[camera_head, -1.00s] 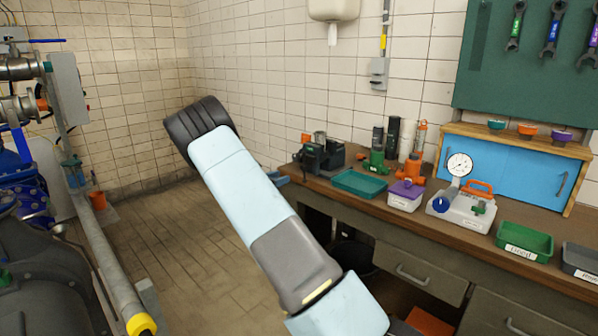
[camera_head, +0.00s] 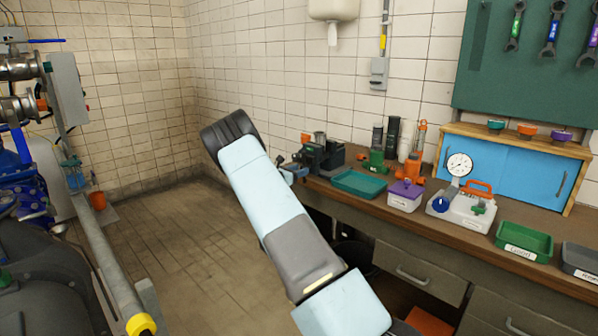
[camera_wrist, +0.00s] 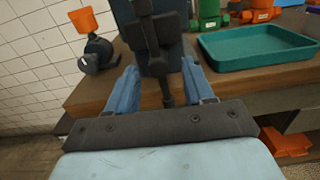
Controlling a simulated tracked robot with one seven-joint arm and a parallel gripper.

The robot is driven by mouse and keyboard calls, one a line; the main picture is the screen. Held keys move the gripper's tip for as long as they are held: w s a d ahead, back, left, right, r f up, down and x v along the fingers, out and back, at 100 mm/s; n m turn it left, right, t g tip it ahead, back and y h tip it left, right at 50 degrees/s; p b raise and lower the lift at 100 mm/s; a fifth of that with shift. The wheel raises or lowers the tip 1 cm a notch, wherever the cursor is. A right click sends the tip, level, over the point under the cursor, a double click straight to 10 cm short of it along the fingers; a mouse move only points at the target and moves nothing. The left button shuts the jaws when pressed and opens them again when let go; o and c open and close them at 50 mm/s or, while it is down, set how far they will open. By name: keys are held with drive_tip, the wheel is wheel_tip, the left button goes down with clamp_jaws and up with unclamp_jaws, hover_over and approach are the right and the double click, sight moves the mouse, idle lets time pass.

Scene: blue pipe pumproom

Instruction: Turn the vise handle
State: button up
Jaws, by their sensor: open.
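The dark vise (camera_head: 326,155) stands at the left end of the workbench in the head view. In the wrist view the vise (camera_wrist: 178,28) is straight ahead, cut off by the top edge. Its dark handle (camera_wrist: 165,88) appears as a slim bar running down its front, with its lower end between my fingers. My gripper (camera_wrist: 163,88) is open, with one blue finger on each side of the bar. I see gaps beside the bar and cannot make out contact. In the head view my arm hides most of my gripper; a blue part of it (camera_head: 290,172) shows beside the vise.
A teal tray (camera_head: 359,184) lies right of the vise. Green and orange fittings (camera_head: 377,163) stand behind it. A grey device (camera_wrist: 98,54) with an orange cup is left of the vise in the wrist view. The floor left of the workbench (camera_head: 400,212) is open.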

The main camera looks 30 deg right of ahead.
drive_tip(key=shift+w+d, duration=0.25)
drive_tip(key=shift+d, duration=0.45)
clamp_jaws()
drive_tip(key=shift+a, duration=0.3)
